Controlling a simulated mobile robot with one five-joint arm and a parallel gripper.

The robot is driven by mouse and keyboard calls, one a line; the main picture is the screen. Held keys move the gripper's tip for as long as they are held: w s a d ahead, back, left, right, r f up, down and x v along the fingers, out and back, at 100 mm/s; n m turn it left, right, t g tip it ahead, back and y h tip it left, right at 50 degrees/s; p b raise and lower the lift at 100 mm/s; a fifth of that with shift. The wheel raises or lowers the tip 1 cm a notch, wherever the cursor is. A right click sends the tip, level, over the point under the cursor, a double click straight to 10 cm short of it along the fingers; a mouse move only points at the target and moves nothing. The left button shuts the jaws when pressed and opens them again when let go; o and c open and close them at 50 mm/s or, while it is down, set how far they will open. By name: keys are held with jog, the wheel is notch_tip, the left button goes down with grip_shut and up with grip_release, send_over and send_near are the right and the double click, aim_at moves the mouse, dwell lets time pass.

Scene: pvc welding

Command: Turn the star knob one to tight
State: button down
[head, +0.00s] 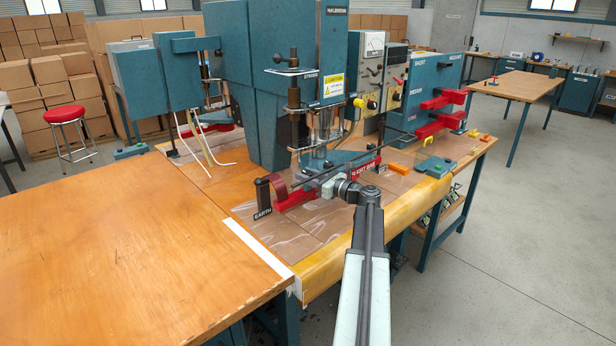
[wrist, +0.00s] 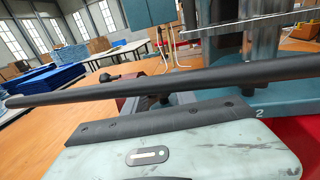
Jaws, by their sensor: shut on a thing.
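My gripper (head: 318,181) reaches in from the front to the foot of the teal welding press (head: 248,70), low by its teal bracket (head: 335,162). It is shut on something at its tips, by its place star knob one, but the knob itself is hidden. In the wrist view my grey gripper body (wrist: 175,150) fills the bottom. A long black rod (wrist: 190,82) crosses close in front of it. Beyond are a teal bracket with a white "2" (wrist: 262,112) and a dark black-ended part (wrist: 108,77).
A black post marked EARTH (head: 262,198) and a red block (head: 293,197) stand left of my gripper. A teal box with red arms (head: 425,90) stands right. The wooden table (head: 110,250) at left is clear.

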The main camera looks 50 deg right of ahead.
jog(key=shift+a, duration=0.1)
jog(key=m+h, duration=0.1)
jog(key=h, duration=0.1)
jog(key=m+h, duration=0.1)
jog(key=h, duration=0.1)
jog(key=shift+s+a+m, duration=0.1)
jog(key=shift+a+m, duration=0.1)
jog(key=shift+m, duration=0.1)
jog(key=m+g+h, duration=0.1)
jog(key=m+h, duration=0.1)
jog(key=h, duration=0.2)
jog(key=shift+m, duration=0.4)
jog(key=m+g+h, duration=0.1)
jog(key=m+h, duration=0.1)
jog(key=h, duration=0.1)
jog(key=m+g+h, duration=0.2)
jog(key=shift+w+g+h, duration=0.2)
jog(key=shift+g+h, duration=0.1)
jog(key=shift+h, duration=0.1)
jog(key=shift+d+m+g+h, duration=0.1)
jog(key=shift+m+g+h, duration=1.3)
jog(key=shift+g, duration=0.4)
jog(key=c, duration=1)
grip_release()
